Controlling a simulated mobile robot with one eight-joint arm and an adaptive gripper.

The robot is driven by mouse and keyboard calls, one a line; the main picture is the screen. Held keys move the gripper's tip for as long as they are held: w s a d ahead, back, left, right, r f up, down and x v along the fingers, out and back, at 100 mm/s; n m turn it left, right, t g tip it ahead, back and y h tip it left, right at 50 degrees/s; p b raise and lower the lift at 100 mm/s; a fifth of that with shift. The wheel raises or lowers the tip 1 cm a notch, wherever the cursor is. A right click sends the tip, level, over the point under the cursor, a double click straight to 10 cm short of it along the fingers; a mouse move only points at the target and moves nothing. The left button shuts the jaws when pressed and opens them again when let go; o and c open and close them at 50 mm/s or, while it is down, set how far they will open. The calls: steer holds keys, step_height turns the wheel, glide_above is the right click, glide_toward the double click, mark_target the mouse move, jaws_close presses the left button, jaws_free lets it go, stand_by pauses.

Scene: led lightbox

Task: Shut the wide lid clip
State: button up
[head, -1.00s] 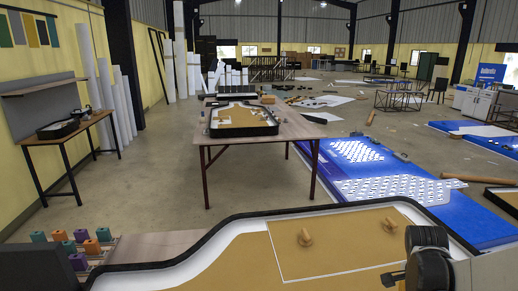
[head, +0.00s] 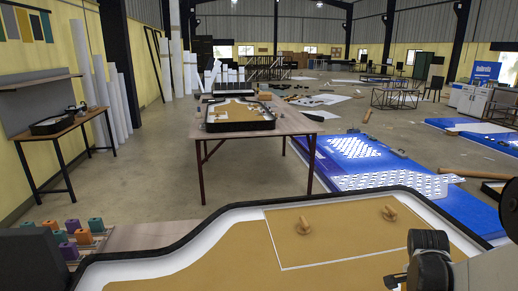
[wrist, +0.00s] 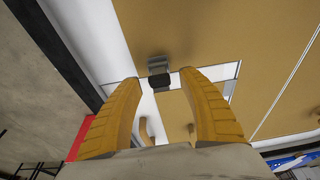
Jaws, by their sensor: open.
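The wide lightbox (head: 180,258) has a tan face, white inner walls and a black rim in the head view. A white-outlined lid panel (head: 345,250) with two wooden knobs lies in its face. In the wrist view, a small grey and black clip (wrist: 159,68) sits at the lid's edge; I cannot tell whether it is shut. My gripper (wrist: 158,78) has two yellow fingers spread apart, with nothing held. The clip shows between the fingertips; the gap in depth is unclear. In the head view my arm covers the box's lower right.
Coloured blocks (head: 72,232) stand on a board at the lower left. A second table (head: 285,122) with a smaller lightbox (head: 240,114) stands beyond. Blue panels (head: 365,165) lie on the floor at right. A grey strip (wrist: 231,88) shows right of my gripper.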

steer(key=c, duration=1.1)
steer(key=shift+o, duration=0.2)
steer(key=shift+d, duration=0.15)
steer(key=shift+d, duration=0.4)
steer(key=shift+d+f, duration=0.1)
steer(key=shift+f, duration=0.05)
steer(key=shift+d+f+b, duration=0.1)
steer(key=shift+d+b, duration=0.3)
steer(key=shift+d+f, duration=0.1)
